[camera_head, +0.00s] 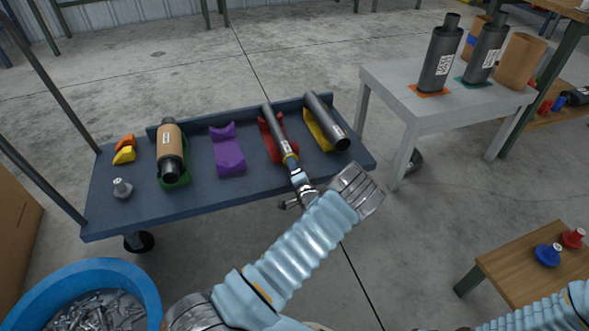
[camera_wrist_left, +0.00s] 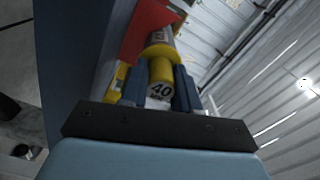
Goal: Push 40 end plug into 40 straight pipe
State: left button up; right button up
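The 40 straight pipe (camera_head: 276,126) is the thin dark grey tube lying in a red cradle (camera_head: 267,142) on the blue cart. The 40 end plug (camera_wrist_left: 160,76) is yellow, with "40" on its face, and sits at the pipe's near end. It shows as a small yellow spot in the head view (camera_head: 290,157). My left gripper (camera_head: 294,166) is shut on the plug, with one blue finger on each side in the left wrist view (camera_wrist_left: 161,88). The plug lines up with the pipe; how deep it sits is hidden. My right gripper is out of view.
The blue cart (camera_head: 240,192) also holds a thicker pipe (camera_head: 326,122) in a yellow cradle, an empty purple cradle (camera_head: 227,150) and a brown-wrapped muffler (camera_head: 169,150). A grey table (camera_head: 390,82) stands right. A wooden stool (camera_head: 515,275) holds blue and red plugs.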

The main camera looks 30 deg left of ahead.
pick_arm(q)
jog(key=o, duration=0.5)
jog(key=shift+c, duration=0.2)
jog(key=p+v, duration=0.1)
jog(key=v, duration=1.3)
